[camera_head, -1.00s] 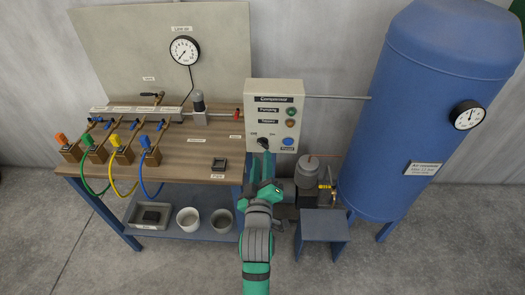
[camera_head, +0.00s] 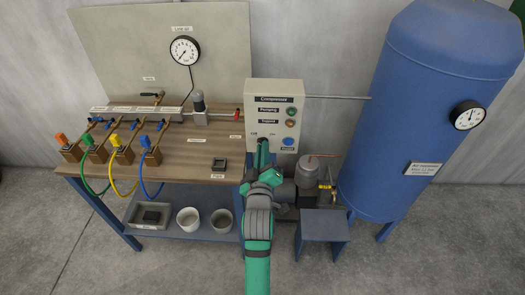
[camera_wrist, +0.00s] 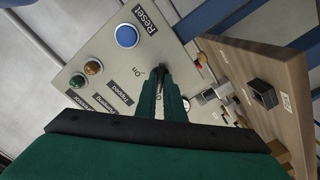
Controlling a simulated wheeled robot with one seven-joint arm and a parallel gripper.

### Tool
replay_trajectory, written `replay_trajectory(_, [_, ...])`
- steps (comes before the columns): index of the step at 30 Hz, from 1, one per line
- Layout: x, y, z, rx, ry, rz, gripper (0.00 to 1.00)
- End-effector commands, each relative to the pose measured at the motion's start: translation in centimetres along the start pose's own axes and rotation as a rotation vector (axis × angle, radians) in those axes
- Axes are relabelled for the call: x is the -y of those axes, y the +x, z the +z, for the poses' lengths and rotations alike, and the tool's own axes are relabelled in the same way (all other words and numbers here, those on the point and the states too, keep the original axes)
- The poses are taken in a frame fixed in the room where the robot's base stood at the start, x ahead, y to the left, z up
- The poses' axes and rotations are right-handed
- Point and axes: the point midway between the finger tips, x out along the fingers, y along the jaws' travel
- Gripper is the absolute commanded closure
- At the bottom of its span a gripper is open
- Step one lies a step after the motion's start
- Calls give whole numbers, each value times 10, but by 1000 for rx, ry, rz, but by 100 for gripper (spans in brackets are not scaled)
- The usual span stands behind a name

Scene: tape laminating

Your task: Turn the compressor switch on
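The grey compressor control box (camera_head: 255,94) stands at the right end of the bench. Its rotary switch is low on the panel and mostly hidden behind my gripper (camera_head: 263,147) in the head view. In the wrist view, my gripper (camera_wrist: 161,82) has its two green fingers close together with a narrow gap. Their tips are at the dark switch knob (camera_wrist: 160,70), next to the "On" label. Whether the fingers press on the knob, I cannot tell. The switch's exact angle is unclear.
A blue Reset button (camera_head: 288,141) is to the right of the switch, with two indicator lamps (camera_head: 290,123) above it. A blue air tank (camera_head: 420,100) stands at the right. The wooden bench (camera_head: 200,158) with valves and hoses is at the left.

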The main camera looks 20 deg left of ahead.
Motion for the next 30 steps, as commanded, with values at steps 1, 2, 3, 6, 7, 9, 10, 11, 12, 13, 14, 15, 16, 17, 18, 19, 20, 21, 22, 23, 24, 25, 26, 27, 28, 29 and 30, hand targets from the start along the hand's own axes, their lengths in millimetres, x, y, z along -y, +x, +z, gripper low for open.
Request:
replay_trajectory(1, [0, 0, -1, -1, 0, 0, 100])
replay_trajectory(2, [0, 0, -1, -1, 1, -1, 100])
replay_trajectory(3, [0, 0, -1, -1, 4, -1, 100])
replay_trajectory(6, [0, 0, -1, -1, 17, -1, 100])
replay_trajectory(7, [0, 0, -1, -1, 23, -1, 100])
replay_trajectory(9, [0, 0, -1, -1, 46, -1, 100])
replay_trajectory(10, [0, 0, -1, -2, 58, -1, 100])
replay_trajectory(11, [0, 0, -1, -2, 73, -1, 100])
replay_trajectory(12, [0, 0, -1, -2, 94, -1, 100])
replay_trajectory(13, [1, 0, -1, -2, 113, -1, 100])
replay_trajectory(14, [1, 0, -1, -2, 132, -1, 100])
replay_trajectory(15, [1, 0, -1, -2, 160, -1, 100])
replay_trajectory(16, [1, 0, -1, -2, 184, -1, 100])
replay_trajectory(17, [1, 0, -1, -2, 209, -2, 100])
replay_trajectory(18, [1, 0, -1, -2, 244, -2, 100])
replay_trajectory(19, [1, 0, -1, -2, 271, -2, 100])
replay_trajectory(20, [1, 0, -1, -2, 298, -2, 100])
replay_trajectory(21, [1, 0, -1, -2, 336, -2, 100])
replay_trajectory(22, [1, 0, -1, -2, 365, -2, 100])
replay_trajectory(23, [1, 0, -1, -2, 394, -2, 100])
replay_trajectory(24, [1, 0, -1, -2, 432, -2, 100])
replay_trajectory(25, [0, 0, -1, -2, 461, -2, 100])
replay_trajectory(26, [0, 0, -1, -2, 489, -2, 100])
replay_trajectory(27, [0, 0, -1, -2, 527, -2, 100])
replay_trajectory(28, [0, 0, -1, -2, 556, -2, 100])
replay_trajectory(29, [0, 0, -1, -2, 585, -1, 100])
replay_trajectory(30, [0, 0, -1, -2, 622, -1, 100])
